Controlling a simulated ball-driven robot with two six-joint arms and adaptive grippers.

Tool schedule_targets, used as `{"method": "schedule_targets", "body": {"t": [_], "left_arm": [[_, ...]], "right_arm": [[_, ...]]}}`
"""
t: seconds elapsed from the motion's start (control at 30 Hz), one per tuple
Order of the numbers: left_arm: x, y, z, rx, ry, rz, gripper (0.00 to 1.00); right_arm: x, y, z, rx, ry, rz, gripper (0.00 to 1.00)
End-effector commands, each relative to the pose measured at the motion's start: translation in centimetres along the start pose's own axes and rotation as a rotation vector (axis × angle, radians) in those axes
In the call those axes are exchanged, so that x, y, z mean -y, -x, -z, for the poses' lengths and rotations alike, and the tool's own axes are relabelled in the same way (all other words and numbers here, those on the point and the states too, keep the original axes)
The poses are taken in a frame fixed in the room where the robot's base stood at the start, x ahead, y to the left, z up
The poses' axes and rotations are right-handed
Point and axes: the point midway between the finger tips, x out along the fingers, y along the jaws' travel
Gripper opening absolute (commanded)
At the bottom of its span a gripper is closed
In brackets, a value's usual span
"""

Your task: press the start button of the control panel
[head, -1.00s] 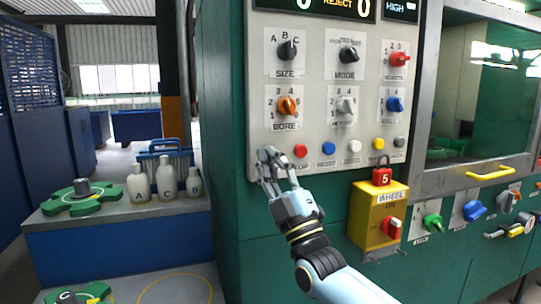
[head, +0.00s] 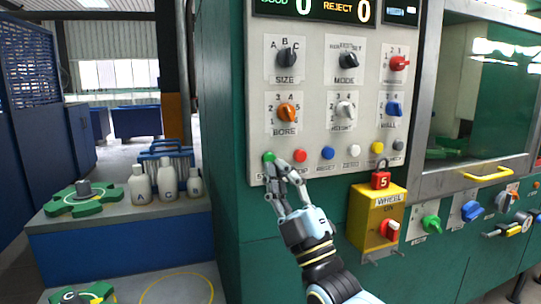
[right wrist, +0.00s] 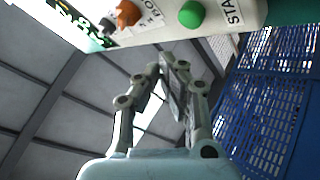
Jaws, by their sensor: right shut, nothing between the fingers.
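The control panel (head: 318,120) is a light grey plate on a green machine, with knobs above and a row of round buttons below. The green start button (head: 268,157) is at the left end of that row. In the right wrist view the green button (right wrist: 191,14) shows at the top beside the letters "STA". My right gripper (head: 276,172) is shut and empty, its fingertips just below and right of the green button. In the right wrist view my right gripper (right wrist: 170,62) appears below the button, with a gap between them. My left gripper is not in view.
A red button (head: 300,155) and a blue button (head: 328,153) sit right of the green one. A yellow box (head: 370,218) with a red switch and padlock is at lower right. White bottles (head: 140,185) stand on a ledge at left.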

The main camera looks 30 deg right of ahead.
Motion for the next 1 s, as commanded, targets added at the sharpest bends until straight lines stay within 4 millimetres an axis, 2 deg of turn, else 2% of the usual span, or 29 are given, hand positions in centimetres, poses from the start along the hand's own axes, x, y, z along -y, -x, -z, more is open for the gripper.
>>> {"method": "schedule_targets", "body": {"t": [0.3, 1.0], "left_arm": [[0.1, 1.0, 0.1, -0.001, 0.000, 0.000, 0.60], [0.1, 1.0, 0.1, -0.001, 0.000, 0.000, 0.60]], "right_arm": [[-1.1, 1.4, 1.1, -0.001, 0.001, 0.000, 0.00], [-1.1, 1.5, 1.1, 0.000, 0.001, 0.000, 0.00]]}}
